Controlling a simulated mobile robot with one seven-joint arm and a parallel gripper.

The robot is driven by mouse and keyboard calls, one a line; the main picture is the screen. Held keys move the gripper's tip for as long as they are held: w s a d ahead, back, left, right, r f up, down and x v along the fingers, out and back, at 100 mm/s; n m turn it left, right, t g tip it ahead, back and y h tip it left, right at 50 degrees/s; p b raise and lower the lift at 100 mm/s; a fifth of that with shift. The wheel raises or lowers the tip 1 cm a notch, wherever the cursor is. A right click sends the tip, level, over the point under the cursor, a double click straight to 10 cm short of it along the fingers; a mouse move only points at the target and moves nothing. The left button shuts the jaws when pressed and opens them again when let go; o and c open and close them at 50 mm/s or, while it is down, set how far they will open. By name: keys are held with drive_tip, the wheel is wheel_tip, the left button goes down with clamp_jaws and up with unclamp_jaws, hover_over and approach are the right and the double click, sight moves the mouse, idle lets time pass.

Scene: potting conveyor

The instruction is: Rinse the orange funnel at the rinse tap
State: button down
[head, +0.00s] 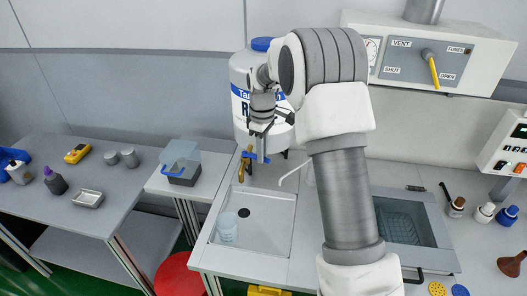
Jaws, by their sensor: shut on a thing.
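My gripper (262,148) is in front of the white tank with a blue lid (242,75). It is shut on the blue handle (249,156) of the brass rinse tap (242,170); the jaws partly hide the handle. The tap is above the back of the white sink (281,222). A clear cup (228,229) stands in the sink's left part. A brownish-orange, funnel-like thing (511,264) is on the bench at the far right, away from my gripper. I cannot make out running water.
A grey basin (423,216) is right of my arm, with several small bottles (484,213) beyond it. A vent panel with a yellow lever (432,68) is on the wall. A hinged-lid box (184,174) and side table (120,185) are left. A red stool (180,277) stands below.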

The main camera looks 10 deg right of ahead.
drive_tip(key=shift+m, duration=0.3)
drive_tip(key=c, duration=0.8)
unclamp_jaws()
drive_tip(key=shift+s+a, duration=0.1)
drive_tip(key=shift+r, duration=0.15)
wheel_tip(320, 180, up, 17)
drive_tip(key=shift+r, duration=0.15)
